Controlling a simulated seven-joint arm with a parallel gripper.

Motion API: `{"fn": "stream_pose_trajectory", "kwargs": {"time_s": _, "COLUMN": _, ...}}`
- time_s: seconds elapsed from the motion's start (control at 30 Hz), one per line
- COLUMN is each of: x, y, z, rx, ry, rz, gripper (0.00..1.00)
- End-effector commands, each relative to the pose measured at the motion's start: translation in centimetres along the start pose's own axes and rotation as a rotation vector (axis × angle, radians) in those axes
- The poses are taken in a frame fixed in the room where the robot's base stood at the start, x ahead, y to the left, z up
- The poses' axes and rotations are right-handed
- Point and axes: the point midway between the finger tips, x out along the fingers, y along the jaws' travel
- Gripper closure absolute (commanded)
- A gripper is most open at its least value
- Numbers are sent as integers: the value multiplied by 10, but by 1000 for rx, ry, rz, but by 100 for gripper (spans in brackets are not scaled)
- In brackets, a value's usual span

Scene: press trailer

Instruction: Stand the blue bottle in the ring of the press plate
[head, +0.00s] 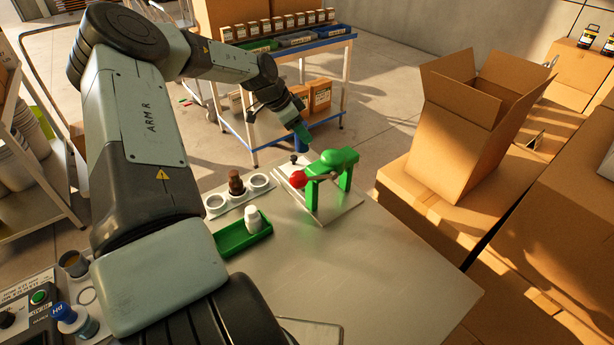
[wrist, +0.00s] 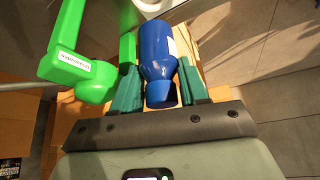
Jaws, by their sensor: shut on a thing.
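My gripper (head: 302,132) is at the far side of the bench, just behind the green press (head: 335,168). It is shut on the blue bottle (head: 300,145), which shows as a small blue patch under the fingers. In the wrist view the blue bottle (wrist: 158,52) sits between the two green fingers of my gripper (wrist: 157,70). The green press (wrist: 75,68) is close beside the fingers at left there. The press stands on a pale press plate (head: 335,217) and has a red ball knob (head: 297,179). The plate's ring is not clear to me.
A rack (head: 216,207) with ring holders holds a brown bottle (head: 236,184). A green tray (head: 242,236) holds a white bottle (head: 252,218). An open carton (head: 465,125) stands on boxes at right. A shelved cart (head: 300,55) stands behind. The bench's front right is clear.

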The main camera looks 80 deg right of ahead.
Motion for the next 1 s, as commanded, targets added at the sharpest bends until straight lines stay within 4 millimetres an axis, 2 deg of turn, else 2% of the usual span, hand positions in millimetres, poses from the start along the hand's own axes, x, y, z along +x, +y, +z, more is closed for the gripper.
{"fn": "stream_pose_trajectory", "kwargs": {"time_s": 0.03, "x": 6, "y": 2, "z": -6, "rx": 18, "ry": 1, "rz": 11, "gripper": 91}}
{"fn": "stream_pose_trajectory", "kwargs": {"time_s": 0.13, "x": 18, "y": 3, "z": -7, "rx": 36, "ry": 0, "rz": 22, "gripper": 91}}
{"fn": "stream_pose_trajectory", "kwargs": {"time_s": 0.4, "x": 59, "y": 3, "z": 16, "rx": 38, "ry": 0, "rz": 22, "gripper": 91}}
{"fn": "stream_pose_trajectory", "kwargs": {"time_s": 0.57, "x": 68, "y": 3, "z": 22, "rx": 38, "ry": 0, "rz": 21, "gripper": 91}}
{"fn": "stream_pose_trajectory", "kwargs": {"time_s": 0.8, "x": 95, "y": 3, "z": 38, "rx": 36, "ry": 0, "rz": 21, "gripper": 91}}
{"fn": "stream_pose_trajectory", "kwargs": {"time_s": 1.0, "x": 97, "y": 3, "z": 39, "rx": 38, "ry": -1, "rz": 19, "gripper": 91}}
